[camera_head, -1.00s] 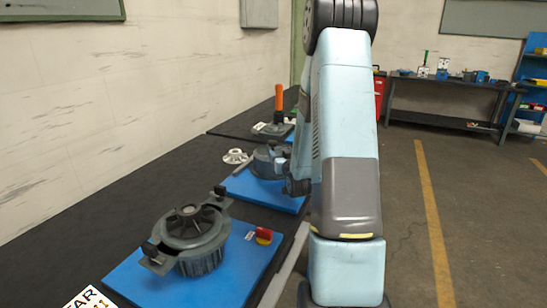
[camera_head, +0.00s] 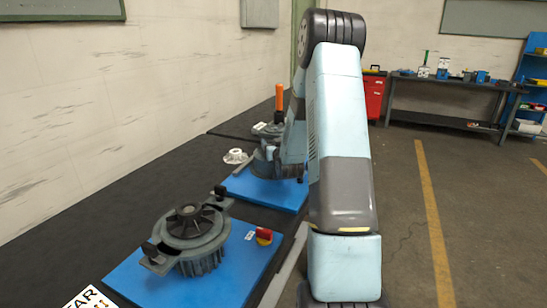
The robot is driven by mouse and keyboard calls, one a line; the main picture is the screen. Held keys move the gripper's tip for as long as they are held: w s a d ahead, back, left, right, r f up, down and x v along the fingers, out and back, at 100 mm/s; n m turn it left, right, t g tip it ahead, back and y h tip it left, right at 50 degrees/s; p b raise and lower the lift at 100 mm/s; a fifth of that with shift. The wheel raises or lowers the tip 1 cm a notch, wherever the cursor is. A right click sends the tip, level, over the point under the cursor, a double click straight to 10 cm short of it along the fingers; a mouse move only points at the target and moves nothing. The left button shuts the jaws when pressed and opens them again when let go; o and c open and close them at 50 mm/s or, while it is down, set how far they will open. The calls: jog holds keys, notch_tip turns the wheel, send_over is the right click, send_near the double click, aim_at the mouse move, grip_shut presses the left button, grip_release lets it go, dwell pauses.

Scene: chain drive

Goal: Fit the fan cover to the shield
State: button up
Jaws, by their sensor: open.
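A round, finned grey housing (camera_head: 203,262) stands upright in a clamp on the near blue board, with a dark ribbed round part (camera_head: 190,221) on its top. I cannot tell for sure which of these is the shield and which the fan cover. A second round grey part (camera_head: 262,168) stands on the far blue board, partly hidden by my arm. My gripper (camera_head: 270,153) is at this far part, small and partly hidden behind my arm links. It is open. I cannot tell whether it touches the part.
The near blue board (camera_head: 150,290) carries a red knob (camera_head: 264,236). The far blue board (camera_head: 285,197) lies on the same black bench. A white flanged piece (camera_head: 235,156) and an orange-handled tool (camera_head: 279,98) stand beyond. Bare black bench lies left of the boards.

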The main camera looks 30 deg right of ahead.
grip_shut()
dwell(0.7)
